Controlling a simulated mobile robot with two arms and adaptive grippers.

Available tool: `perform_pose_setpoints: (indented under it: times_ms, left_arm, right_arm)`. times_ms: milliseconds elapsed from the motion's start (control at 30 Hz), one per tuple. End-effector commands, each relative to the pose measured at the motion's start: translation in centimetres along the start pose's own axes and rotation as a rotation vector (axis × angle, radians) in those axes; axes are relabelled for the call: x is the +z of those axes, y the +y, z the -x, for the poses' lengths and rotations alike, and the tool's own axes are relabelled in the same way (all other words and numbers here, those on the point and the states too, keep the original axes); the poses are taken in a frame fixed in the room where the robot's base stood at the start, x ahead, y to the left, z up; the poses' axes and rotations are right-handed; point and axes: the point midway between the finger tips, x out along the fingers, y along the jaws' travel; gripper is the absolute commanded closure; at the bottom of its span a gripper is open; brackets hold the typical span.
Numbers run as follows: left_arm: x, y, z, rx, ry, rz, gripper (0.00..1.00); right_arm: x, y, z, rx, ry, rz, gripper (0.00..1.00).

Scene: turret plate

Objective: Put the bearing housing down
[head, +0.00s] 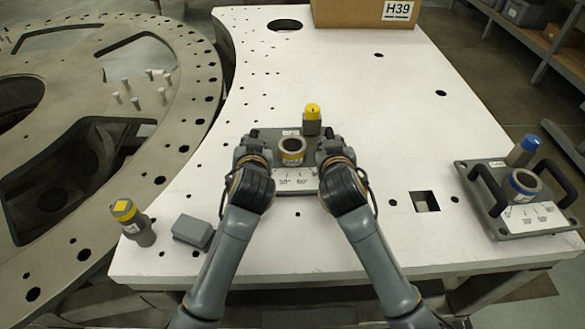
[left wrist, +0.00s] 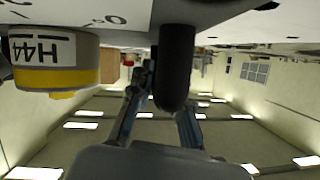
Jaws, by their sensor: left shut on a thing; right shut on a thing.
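The bearing housing (head: 280,181) is a dark grey plate with a white angle scale on its front and a yellow-banded ring (head: 292,150) in its middle. In the left wrist view the ring (left wrist: 58,60) carries an upside-down H44 label. My left gripper (head: 252,150) is shut on the housing's left side handle, which shows as a dark bar in the left wrist view (left wrist: 176,65). My right gripper (head: 333,148) is shut on its right side handle. The fingers hide most of the handles. I cannot tell whether the plate touches the white table (head: 330,235).
A blue-banded housing (head: 520,212) with handles stands at the right. A yellow-capped cylinder (head: 131,222) and a grey block (head: 192,231) are at front left. A cardboard box (head: 350,12) is at the back.

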Motion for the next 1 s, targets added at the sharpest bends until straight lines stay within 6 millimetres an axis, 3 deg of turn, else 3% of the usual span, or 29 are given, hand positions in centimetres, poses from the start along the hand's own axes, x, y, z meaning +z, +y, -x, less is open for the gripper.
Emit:
perform_pose_setpoints:
  times_ms: [100,133,233,767,1000]
  left_arm:
    - [0.0,0.0,-0.1,-0.002,0.01,0.001,1.0]
    - [0.5,0.0,-0.2,-0.002,0.0,0.0,0.78]
    - [0.4,0.0,-0.2,-0.002,0.001,0.0,0.59]
    - [0.4,0.1,0.0,0.0,0.001,0.0,0.59]
    - [0.5,0.1,3.4,0.002,-0.001,0.003,0.59]
  right_arm:
    - [0.0,0.0,-0.1,0.001,0.01,-0.002,1.0]
    - [0.5,-0.1,-0.2,0.001,0.0,-0.001,0.78]
    - [0.4,-0.1,-0.2,0.001,0.0,-0.001,0.59]
    - [0.4,-0.1,-0.2,0.0,0.0,0.0,0.59]
    - [0.4,-0.1,-0.2,0.0,0.0,0.0,0.59]
